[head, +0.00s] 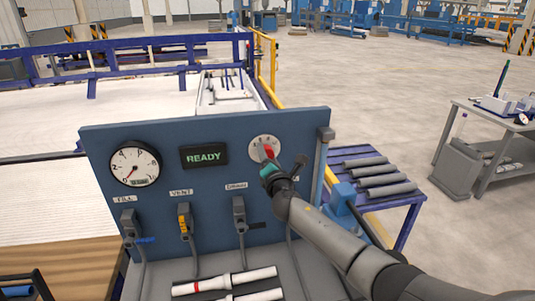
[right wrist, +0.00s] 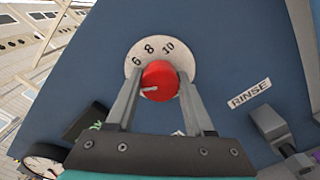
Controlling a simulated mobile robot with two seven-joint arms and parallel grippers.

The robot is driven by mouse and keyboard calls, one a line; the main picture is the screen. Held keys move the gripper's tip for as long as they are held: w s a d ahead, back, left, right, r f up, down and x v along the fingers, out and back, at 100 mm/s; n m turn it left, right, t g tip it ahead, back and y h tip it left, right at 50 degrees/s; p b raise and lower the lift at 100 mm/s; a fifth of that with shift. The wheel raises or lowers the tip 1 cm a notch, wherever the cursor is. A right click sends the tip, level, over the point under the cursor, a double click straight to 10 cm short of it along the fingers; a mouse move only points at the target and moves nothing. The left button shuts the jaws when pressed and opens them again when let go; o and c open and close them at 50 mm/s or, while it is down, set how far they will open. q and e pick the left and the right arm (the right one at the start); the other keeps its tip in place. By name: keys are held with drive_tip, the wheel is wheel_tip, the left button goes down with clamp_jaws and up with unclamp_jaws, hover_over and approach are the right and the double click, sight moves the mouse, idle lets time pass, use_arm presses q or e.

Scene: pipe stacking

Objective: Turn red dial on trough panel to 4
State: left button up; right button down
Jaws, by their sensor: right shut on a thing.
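The blue trough panel (head: 215,128) stands in front of me. The red dial (head: 268,151) is on a pale round plate at its upper right. My right gripper (head: 267,158) is at the dial, with its arm coming in from the lower right. In the right wrist view, its two fingers (right wrist: 160,78) are shut on the sides of the red dial (right wrist: 160,82). The numbers 6, 8 and 10 show on the plate; the lower part is hidden. A pale mark on the knob points left; I cannot tell which number it marks. My left gripper is not in view.
The panel also has a gauge (head: 135,167), a READY display (head: 204,156) and valves labelled FILL, VENT and DRAIN (head: 239,210). A RINSE label (right wrist: 249,93) is near the dial. Pipes (head: 222,283) lie below the panel; more pipes (head: 385,180) lie on a blue stand at right.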

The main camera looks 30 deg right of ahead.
drive_tip(key=shift+n, duration=0.4)
drive_tip(key=shift+c, duration=1.4)
unclamp_jaws()
drive_tip(key=v, duration=1.5)
drive_tip(key=shift+s, duration=0.15)
